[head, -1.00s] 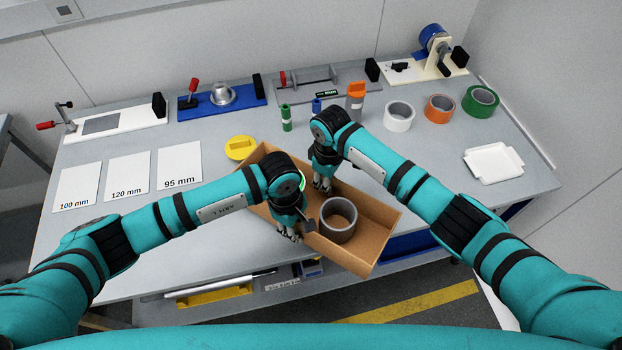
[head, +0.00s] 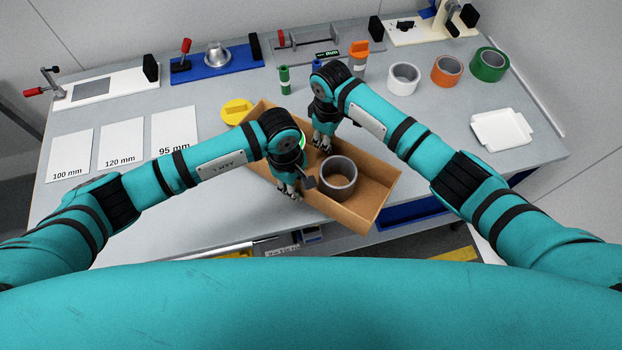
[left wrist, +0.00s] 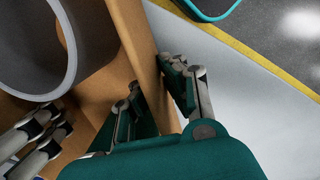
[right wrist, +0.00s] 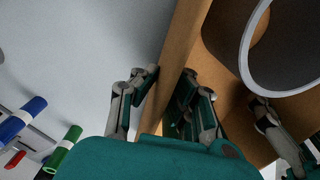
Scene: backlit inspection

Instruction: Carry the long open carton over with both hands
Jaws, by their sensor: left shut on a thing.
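The long open carton (head: 380,207) is brown and lies slantwise at the table's front edge, its near right end over the edge. A dark grey ring (head: 338,177) stands inside it. My left gripper (head: 288,190) is shut on the carton's near long wall; in the left wrist view (left wrist: 155,85) its fingers lie on both sides of that wall. My right gripper (head: 322,142) is at the far long wall; in the right wrist view (right wrist: 170,85) its fingers pinch the wall from both sides. My arms hide part of the carton's left half.
A yellow disc (head: 237,112) lies close to the carton's far left end. Green (head: 284,80) and orange-capped (head: 358,62) cylinders stand behind. White (head: 403,79), orange (head: 446,70) and green (head: 489,64) rolls and a white tray (head: 502,128) are at the right. Labelled sheets (head: 122,143) lie left.

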